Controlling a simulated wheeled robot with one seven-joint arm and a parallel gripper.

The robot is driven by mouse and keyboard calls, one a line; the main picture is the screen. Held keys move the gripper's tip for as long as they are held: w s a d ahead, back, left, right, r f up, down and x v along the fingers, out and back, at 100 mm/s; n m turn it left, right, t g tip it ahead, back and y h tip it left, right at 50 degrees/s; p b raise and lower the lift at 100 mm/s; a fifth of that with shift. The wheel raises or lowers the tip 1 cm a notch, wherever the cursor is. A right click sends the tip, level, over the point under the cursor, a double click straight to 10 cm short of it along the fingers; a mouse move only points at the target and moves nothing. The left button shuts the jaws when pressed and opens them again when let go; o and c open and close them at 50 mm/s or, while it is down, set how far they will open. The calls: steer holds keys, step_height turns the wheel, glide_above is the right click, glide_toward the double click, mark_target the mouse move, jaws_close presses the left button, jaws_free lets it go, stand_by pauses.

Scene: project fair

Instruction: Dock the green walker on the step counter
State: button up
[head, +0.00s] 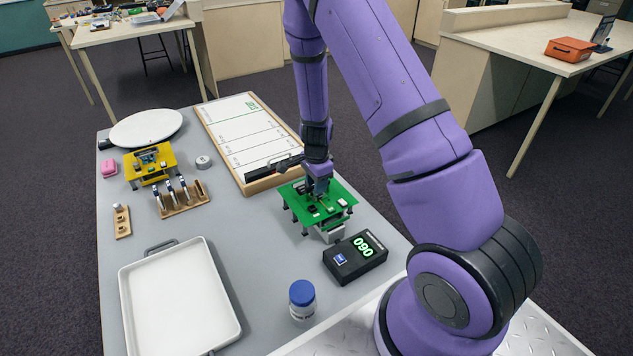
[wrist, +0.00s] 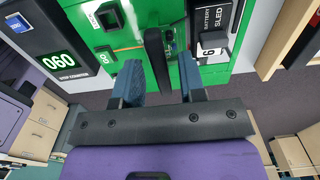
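The green walker (head: 322,207), a green board on short dark legs, stands at the table's right side, just behind the step counter (head: 358,258). The counter is a black box with lit green digits; its display reads 060 in the wrist view (wrist: 62,60). The green walker fills the top middle of the wrist view (wrist: 128,38). My gripper (head: 318,186) is over the walker's board. In the wrist view its two blue fingertips (wrist: 162,78) are apart, with an upright black bar (wrist: 155,58) between them and a gap on the right. Whether the walker's feet touch the table is unclear.
A pale block (head: 329,234) shows under the walker's front edge. A black battery sled (wrist: 214,40) sits beside the bar. A white-topped board (head: 245,135) lies behind. A yellow walker (head: 150,166), white tray (head: 180,300) and blue-lidded jar (head: 302,300) stand leftward.

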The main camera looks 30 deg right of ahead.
steer(key=shift+r, duration=0.15)
steer(key=s+a+r+n+t+y, duration=0.1)
steer(key=s+a+r+n, duration=0.1)
steer(key=r, duration=1)
steer(key=s+a+r+n, duration=0.1)
steer(key=s+r+n, duration=0.1)
steer(key=r, duration=1)
steer(key=s+a+r+n+t, duration=0.2)
steer(key=s+r+n, duration=0.5)
steer(key=s, duration=0.5)
steer(key=s+a+r+n+t+h, duration=0.1)
steer(key=s+a+r+n+t, duration=0.1)
steer(key=s+r+n, duration=0.5)
steer(key=s+r, duration=0.3)
steer(key=s, duration=0.2)
steer(key=shift+s+a+r, duration=0.3)
steer(key=shift+s+r, duration=0.05)
steer(key=shift+r, duration=0.05)
